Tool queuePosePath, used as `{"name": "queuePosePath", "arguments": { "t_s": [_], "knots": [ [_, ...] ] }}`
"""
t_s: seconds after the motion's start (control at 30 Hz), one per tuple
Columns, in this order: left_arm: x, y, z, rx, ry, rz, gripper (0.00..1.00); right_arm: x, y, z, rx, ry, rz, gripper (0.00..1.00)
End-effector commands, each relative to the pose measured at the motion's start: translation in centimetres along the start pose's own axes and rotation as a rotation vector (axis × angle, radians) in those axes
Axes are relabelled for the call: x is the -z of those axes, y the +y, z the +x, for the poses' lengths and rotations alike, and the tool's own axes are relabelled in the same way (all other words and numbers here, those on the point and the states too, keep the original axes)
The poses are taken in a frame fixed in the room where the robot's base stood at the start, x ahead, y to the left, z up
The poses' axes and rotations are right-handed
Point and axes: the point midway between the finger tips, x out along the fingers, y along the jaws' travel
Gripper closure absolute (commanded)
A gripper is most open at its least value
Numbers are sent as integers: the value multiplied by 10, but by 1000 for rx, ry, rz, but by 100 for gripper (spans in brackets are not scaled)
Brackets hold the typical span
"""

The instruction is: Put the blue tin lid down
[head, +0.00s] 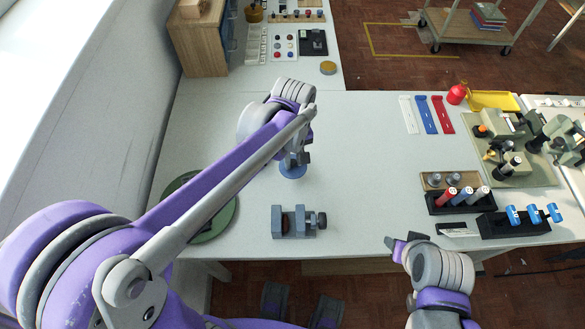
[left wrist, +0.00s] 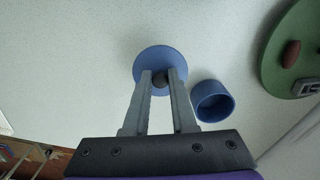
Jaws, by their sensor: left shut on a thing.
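The blue tin lid (left wrist: 144,62) is a round disc with a dark knob (left wrist: 160,79) on top. My left gripper (left wrist: 161,83) is shut on the knob, with a finger on each side. In the head view the lid (head: 292,171) shows beneath my left gripper (head: 295,157), low over the white table; I cannot tell whether it touches. An open blue tin (left wrist: 212,101) stands beside the lid in the left wrist view; my arm seems to hide it in the head view. My right gripper (head: 396,250) is off the table's front edge, its fingers unclear.
A grey vise-like block (head: 298,222) sits near the front edge. Dark racks (head: 462,205) and coloured strips (head: 427,115) are on the right. The table's middle is clear.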

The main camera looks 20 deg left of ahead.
Motion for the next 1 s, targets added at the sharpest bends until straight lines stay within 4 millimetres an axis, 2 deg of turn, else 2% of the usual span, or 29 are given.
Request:
{"name": "queuePosePath", "arguments": {
  "t_s": [0.33,0.77,0.8,0.93,1.0],
  "knots": [
    [0,0,41,0,0,0,100,-3,0,4,0,-2,0,50],
    [0,0,49,0,0,0,100,-5,0,7,0,-3,0,50],
    [0,0,48,0,0,0,70,-5,0,6,0,-3,0,50],
    [0,0,48,0,0,0,47,-4,0,6,0,-3,0,50],
    [0,0,48,0,0,0,45,-4,0,6,0,-3,0,50]
  ]
}}
